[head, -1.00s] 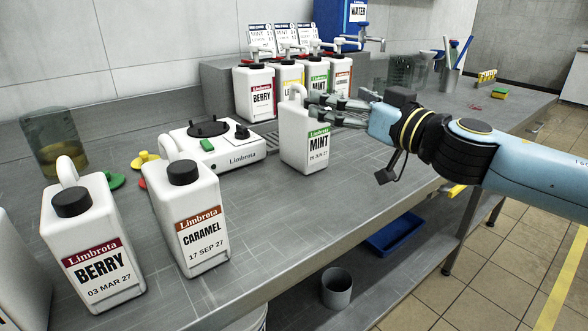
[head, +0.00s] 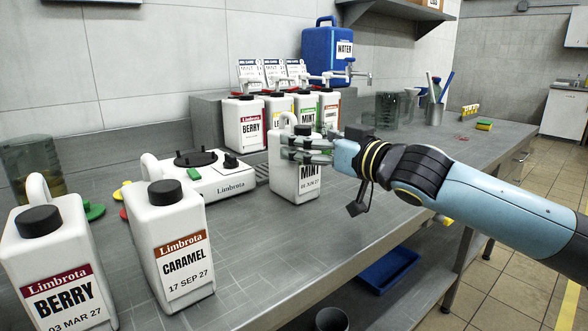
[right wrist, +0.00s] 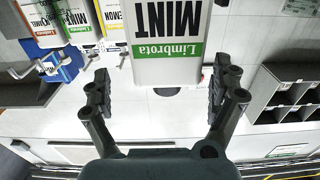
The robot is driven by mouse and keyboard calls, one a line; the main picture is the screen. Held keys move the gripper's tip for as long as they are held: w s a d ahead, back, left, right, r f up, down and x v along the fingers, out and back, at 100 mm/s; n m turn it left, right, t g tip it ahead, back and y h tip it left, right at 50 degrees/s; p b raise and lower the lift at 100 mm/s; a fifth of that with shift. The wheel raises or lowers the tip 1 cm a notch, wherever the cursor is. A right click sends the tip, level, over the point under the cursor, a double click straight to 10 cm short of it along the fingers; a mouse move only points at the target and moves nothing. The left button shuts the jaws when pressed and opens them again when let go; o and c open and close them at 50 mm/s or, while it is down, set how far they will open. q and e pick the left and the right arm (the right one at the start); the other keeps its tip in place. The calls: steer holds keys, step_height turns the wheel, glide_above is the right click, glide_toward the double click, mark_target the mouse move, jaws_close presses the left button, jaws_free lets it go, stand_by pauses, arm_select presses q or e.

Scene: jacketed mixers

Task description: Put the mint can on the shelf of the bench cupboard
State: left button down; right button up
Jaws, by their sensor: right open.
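The mint can (head: 283,180), a white jug with a green-and-white MINT label, stands upright on the bench (head: 250,245), right of the hot plate. My right gripper (head: 302,148) is at its upper part, with open fingers crossing the label in the head view. In the right wrist view, the mint can (right wrist: 166,68) appears upside down between the two spread fingers (right wrist: 160,90), with gaps at both sides. My left gripper is not in view. I cannot tell which part in view is the bench cupboard.
A berry can (head: 55,265) and a caramel can (head: 170,245) stand at the front left. A hot plate (head: 222,182) is left of the mint can. Pump jugs stand behind on a raised ledge (head: 210,115). The right wrist view shows a grey compartment unit (right wrist: 265,92).

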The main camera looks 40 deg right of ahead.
mark_target(294, 132)
steer(key=w+b, duration=0.1)
steer(key=w, duration=0.1)
steer(key=w+a+b, duration=0.1)
steer(key=w, duration=0.1)
steer(key=shift+w+b, duration=0.1)
steer(key=shift+b, duration=0.3)
steer(key=shift+w, duration=0.25)
steer(key=shift+r, duration=0.15)
steer(key=c, duration=1.4)
steer(key=shift+c, duration=1.4)
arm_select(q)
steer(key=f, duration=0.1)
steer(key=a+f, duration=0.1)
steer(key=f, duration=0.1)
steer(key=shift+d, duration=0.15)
arm_select(e)
steer(key=shift+a+r, duration=0.1)
